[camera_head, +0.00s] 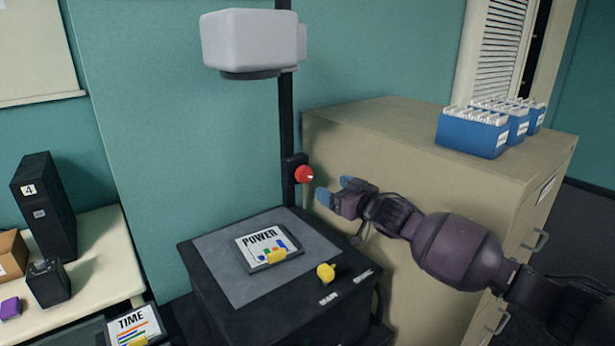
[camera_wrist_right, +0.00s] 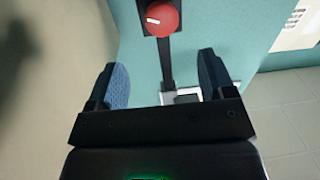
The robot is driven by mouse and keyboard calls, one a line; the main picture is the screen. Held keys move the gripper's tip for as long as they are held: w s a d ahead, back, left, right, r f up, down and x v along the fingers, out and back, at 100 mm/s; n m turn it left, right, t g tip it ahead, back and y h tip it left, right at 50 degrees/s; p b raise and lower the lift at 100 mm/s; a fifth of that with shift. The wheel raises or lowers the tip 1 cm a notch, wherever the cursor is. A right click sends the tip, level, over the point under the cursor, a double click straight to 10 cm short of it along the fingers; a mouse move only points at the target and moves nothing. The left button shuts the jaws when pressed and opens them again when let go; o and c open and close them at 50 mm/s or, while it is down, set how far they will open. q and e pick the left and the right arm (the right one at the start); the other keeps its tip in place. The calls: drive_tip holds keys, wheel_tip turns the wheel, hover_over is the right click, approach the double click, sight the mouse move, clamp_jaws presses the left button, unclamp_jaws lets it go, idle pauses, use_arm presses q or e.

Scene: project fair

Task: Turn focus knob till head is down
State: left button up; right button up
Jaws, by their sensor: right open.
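The red focus knob (camera_head: 304,175) sits on a black bracket on the projector's dark upright post (camera_head: 288,130). It also shows at the top of the right wrist view (camera_wrist_right: 163,18), with a white mark on its face. The white projector head (camera_head: 250,40) is high on the post, well above the black projector base (camera_head: 280,300). My right gripper (camera_head: 335,194) is open and empty, just right of and slightly below the knob, apart from it. In the right wrist view its blue fingertips (camera_wrist_right: 165,85) are spread, with the knob beyond them. My left gripper is not in view.
A card labelled POWER (camera_head: 266,247) lies on the base's grey stage, near a yellow knob (camera_head: 326,272). A beige cabinet (camera_head: 400,140) with blue file boxes (camera_head: 472,132) stands behind my right arm. A table (camera_head: 100,255) with a black speaker (camera_head: 45,205) is at left.

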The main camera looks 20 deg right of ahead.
sight(307, 176)
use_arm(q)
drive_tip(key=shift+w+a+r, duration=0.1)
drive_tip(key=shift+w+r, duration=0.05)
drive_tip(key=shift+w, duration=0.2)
use_arm(e)
drive_tip(key=x, duration=1)
drive_tip(key=shift+c, duration=0.4)
drive_tip(key=c, duration=0.8)
drive_tip(key=shift+c, duration=0.2)
